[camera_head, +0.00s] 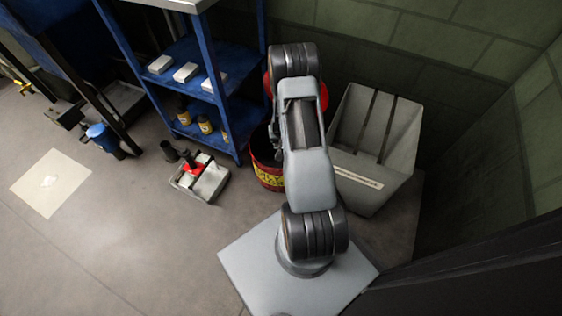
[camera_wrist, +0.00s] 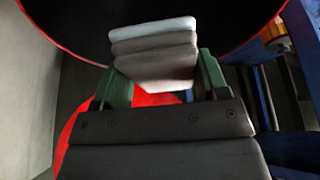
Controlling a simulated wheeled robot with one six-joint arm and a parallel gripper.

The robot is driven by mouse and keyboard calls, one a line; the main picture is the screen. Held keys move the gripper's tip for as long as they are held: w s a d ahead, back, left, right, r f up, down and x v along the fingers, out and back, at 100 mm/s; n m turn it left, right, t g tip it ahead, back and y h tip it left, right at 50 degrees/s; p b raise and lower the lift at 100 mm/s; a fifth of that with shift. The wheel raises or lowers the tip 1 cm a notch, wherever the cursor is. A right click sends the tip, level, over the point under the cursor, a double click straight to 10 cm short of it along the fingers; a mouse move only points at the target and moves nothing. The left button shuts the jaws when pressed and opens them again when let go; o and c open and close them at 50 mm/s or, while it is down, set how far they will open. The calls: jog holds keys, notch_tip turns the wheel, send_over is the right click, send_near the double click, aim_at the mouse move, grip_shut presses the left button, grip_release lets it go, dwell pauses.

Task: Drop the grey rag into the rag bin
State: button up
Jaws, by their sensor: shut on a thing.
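The grey rag (camera_wrist: 153,48), a folded pale stack, is held between the green fingers of my gripper (camera_wrist: 160,80) in the wrist view. My gripper is shut on it. The rag bin (camera_head: 267,174) is a dark red drum with a yellow label, partly hidden behind my arm in the head view. In the wrist view, the bin's dark opening and red rim (camera_wrist: 245,52) lie beyond the rag, which overlaps the opening in the picture. The height of the rag over the rim cannot be told.
A red rounded surface (camera_head: 324,95) shows behind my arm. A grey open-fronted bin (camera_head: 365,187) stands right of the rag bin. A blue shelf rack (camera_head: 225,110) with white packs and yellow-labelled containers stands to its left. A grey tray (camera_head: 207,182) sits on the floor.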

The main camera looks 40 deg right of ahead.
jog(key=shift+f+b, duration=0.75)
jog(key=shift+f, duration=0.5)
jog(key=o, duration=1)
jog(key=shift+r, duration=0.1)
jog(key=p+v, duration=0.6)
jog(key=v, duration=0.7)
jog(key=shift+a+r, duration=0.1)
jog(key=shift+r, duration=0.3)
